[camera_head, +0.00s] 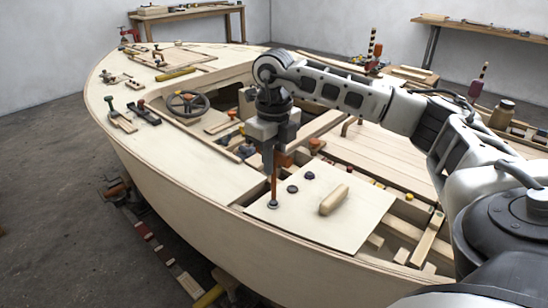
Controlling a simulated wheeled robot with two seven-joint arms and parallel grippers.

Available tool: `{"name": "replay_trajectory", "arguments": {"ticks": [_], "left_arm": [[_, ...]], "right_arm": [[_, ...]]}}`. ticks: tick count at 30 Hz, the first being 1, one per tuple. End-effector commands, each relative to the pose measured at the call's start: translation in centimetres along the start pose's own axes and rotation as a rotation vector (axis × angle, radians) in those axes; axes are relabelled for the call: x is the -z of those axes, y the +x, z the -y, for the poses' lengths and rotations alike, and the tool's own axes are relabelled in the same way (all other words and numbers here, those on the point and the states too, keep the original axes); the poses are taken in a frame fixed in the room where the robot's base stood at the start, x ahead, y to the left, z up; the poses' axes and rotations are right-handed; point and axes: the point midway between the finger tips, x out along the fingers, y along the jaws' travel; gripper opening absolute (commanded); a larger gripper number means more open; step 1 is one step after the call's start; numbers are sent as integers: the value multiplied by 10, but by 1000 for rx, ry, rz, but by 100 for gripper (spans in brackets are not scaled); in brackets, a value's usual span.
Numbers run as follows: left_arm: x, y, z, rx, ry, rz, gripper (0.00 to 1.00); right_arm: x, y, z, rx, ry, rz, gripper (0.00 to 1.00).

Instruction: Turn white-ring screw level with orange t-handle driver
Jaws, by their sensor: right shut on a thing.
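My right gripper (270,165) points straight down over the pale plywood panel (335,232) on the hull's near side. It is shut on the orange t-handle driver (274,188), whose orange shaft stands upright below the fingers. The handle is mostly hidden by the gripper. The driver's lower end meets a dark round screw head (272,204) near the panel's left corner. I cannot make out a white ring there. Two more dark screw heads (292,189) lie in a row toward the back. My left gripper is not in view.
A rounded wooden handle (334,200) lies on the panel right of the driver. An open compartment with blocks (310,145) is behind the panel. A steering wheel (187,104) stands on the left deck. The near left deck (200,150) is mostly clear.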

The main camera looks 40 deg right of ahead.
Motion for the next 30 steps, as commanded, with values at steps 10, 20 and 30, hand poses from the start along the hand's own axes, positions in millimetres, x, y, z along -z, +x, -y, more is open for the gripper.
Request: {"name": "replay_trajectory", "arguments": {"ticks": [10, 20, 30], "left_arm": [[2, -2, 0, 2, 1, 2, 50], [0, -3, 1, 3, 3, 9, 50], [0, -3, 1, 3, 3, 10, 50]], "right_arm": [[0, -1, 0, 0, -264, -1, 0], [0, -1, 1, 2, -835, -1, 0], [0, 0, 1, 2, -1003, -1, 0]]}}
